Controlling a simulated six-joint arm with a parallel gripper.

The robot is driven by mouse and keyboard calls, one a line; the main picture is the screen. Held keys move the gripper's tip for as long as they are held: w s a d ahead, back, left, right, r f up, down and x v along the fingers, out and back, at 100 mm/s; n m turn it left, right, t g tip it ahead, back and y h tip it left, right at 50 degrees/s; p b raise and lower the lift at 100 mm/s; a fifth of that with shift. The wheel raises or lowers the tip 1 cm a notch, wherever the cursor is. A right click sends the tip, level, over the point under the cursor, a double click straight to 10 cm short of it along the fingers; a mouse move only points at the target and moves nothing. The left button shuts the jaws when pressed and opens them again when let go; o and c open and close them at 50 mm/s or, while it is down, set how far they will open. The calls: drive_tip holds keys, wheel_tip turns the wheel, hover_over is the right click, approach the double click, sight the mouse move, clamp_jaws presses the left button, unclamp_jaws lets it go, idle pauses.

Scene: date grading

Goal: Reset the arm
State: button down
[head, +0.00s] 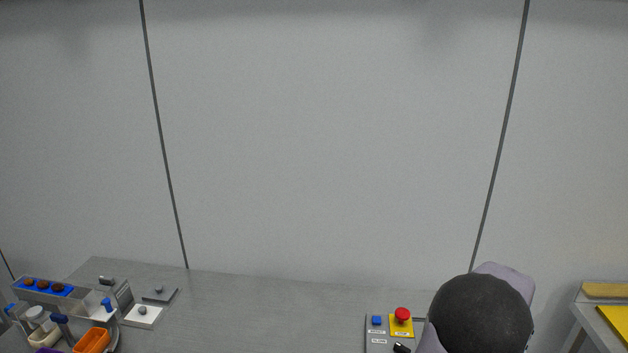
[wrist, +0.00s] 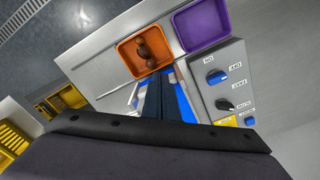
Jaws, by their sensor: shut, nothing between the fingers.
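My gripper (wrist: 161,88) shows in the wrist view as two dark fingers pressed together, shut and empty. Its tips are over the near side of an orange tray (wrist: 121,50) that holds several brown dates (wrist: 143,50). In the head view my arm (head: 480,315) rises at the lower right; the gripper itself is out of that picture.
A purple tray (wrist: 204,25) sits beside the orange one. A panel with knobs (wrist: 232,78) stands to the right of the fingers. In the head view, a box with a red button (head: 402,314) is left of my arm. A blue date holder (head: 60,291) is at far left. The middle bench is clear.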

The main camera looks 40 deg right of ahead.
drive_tip(key=w+a+n+b, duration=0.1)
drive_tip(key=w+a+n, duration=0.4)
drive_tip(key=a, duration=0.8)
drive_tip(key=w+a+f+n+b, duration=0.1)
drive_tip(key=w+a+n, duration=0.4)
drive_tip(key=a, duration=0.9)
drive_tip(key=w+a+f+n+b, duration=0.1)
drive_tip(key=w+a+n, duration=0.5)
drive_tip(key=a, duration=0.8)
drive_tip(key=shift+f, duration=0.25)
